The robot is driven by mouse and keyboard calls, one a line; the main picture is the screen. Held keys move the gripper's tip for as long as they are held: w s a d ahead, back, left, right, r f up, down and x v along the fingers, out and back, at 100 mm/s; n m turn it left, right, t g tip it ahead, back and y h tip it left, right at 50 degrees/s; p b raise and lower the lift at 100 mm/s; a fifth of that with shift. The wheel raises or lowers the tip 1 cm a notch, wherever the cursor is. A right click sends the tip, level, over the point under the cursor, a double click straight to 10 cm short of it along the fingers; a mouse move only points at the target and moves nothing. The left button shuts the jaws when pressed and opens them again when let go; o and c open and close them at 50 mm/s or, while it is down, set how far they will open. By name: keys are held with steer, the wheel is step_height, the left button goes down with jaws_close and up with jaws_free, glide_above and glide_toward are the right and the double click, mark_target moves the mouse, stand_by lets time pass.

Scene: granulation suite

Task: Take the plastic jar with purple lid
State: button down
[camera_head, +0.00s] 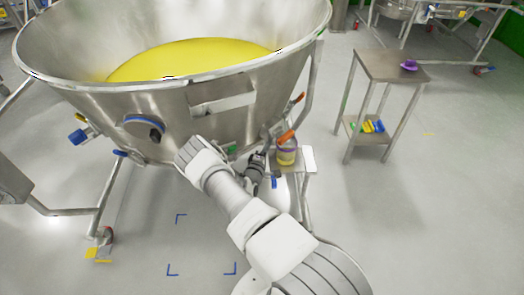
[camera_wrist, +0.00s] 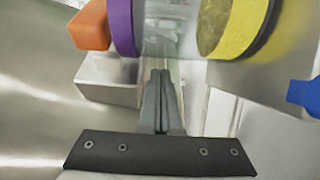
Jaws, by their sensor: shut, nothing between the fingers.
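The plastic jar (camera_head: 286,157) has a clear wall, yellow contents in its lower part and a purple lid. It stands on a small stand beside the big steel vessel in the head view. In the wrist view the jar (camera_wrist: 230,27) appears sideways at the top, its purple lid (camera_wrist: 122,25) to the left, partly cut off by the frame edge. My gripper (camera_wrist: 160,74) is shut and empty, its fingertips pointing toward the jar's clear wall. In the head view my dark gripper (camera_head: 258,168) is just left of the jar. Contact is not clear.
An orange handle (camera_head: 285,137) sits right above the jar, also in the wrist view (camera_wrist: 90,27). The steel vessel (camera_head: 170,115) with yellow powder stands close at left. A side table (camera_head: 385,66) with a purple item (camera_head: 408,65) stands right. Open floor lies between.

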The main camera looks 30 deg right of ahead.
mark_target(286, 151)
steer(key=shift+s+d+r, duration=0.1)
steer(key=shift+s+d, duration=0.1)
steer(key=shift+s, duration=0.35)
steer(key=shift+s+d, duration=0.2)
steer(key=shift+s, duration=0.35)
steer(key=shift+s, duration=0.1)
